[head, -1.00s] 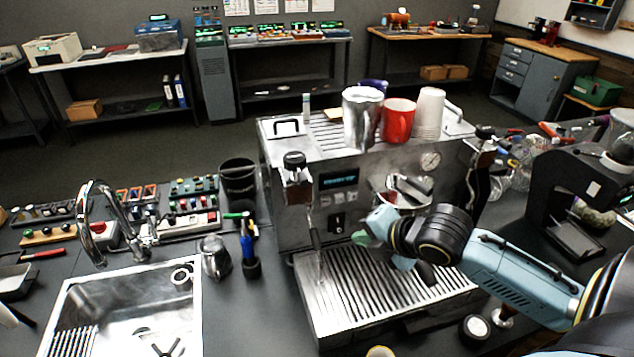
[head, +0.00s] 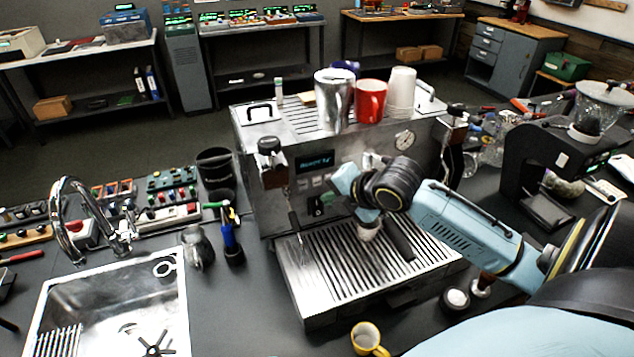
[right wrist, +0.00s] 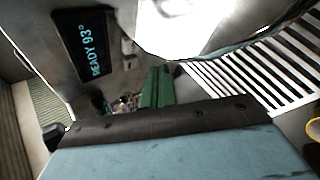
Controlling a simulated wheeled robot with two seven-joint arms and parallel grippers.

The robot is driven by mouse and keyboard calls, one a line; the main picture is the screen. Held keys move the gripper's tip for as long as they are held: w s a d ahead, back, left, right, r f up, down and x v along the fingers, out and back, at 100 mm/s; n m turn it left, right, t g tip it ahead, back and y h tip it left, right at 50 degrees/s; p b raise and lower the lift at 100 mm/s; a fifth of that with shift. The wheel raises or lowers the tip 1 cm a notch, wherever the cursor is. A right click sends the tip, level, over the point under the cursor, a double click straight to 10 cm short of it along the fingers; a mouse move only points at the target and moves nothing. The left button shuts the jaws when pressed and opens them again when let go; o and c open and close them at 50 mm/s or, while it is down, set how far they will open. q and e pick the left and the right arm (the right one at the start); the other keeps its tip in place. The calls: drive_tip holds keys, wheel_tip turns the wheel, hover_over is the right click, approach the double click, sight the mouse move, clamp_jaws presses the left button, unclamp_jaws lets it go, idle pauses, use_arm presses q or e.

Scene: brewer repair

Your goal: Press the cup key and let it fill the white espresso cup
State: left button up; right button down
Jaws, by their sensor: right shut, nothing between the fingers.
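The espresso machine (head: 345,150) stands mid-counter. Its lit display (head: 314,161) reads "READY 93°" in the right wrist view (right wrist: 88,48). A row of small pale keys (head: 316,181) sits below it; I cannot read their symbols. The white espresso cup (head: 368,231) stands on the drip tray (head: 330,275), partly hidden by my right arm; its inside cannot be made out. My right gripper (head: 324,204) is shut and empty, its green fingertips just below the keys. The fingers also show in the right wrist view (right wrist: 157,87). I cannot tell whether they touch the panel. My left gripper is out of view.
A steel pitcher (head: 334,98), a red mug (head: 370,100) and white stacked cups (head: 401,92) stand on top of the machine. A yellow mug (head: 367,338) is at the front edge. A sink (head: 110,305) lies left, a grinder (head: 548,160) right.

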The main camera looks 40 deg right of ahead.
sight(316, 181)
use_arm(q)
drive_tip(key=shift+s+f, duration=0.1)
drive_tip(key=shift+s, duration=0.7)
use_arm(e)
drive_tip(key=w, duration=0.2)
drive_tip(key=shift+w+d, duration=0.3)
drive_tip(key=shift+d, duration=0.1)
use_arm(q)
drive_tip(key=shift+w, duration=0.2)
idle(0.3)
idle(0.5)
use_arm(e)
drive_tip(key=shift+w+d, duration=0.15)
drive_tip(key=shift+w, duration=0.25)
drive_tip(key=shift+w+d, duration=0.15)
drive_tip(key=shift+w, duration=0.3)
idle(0.6)
idle(0.3)
drive_tip(key=shift+s+a, duration=0.25)
drive_tip(key=shift+s, duration=0.65)
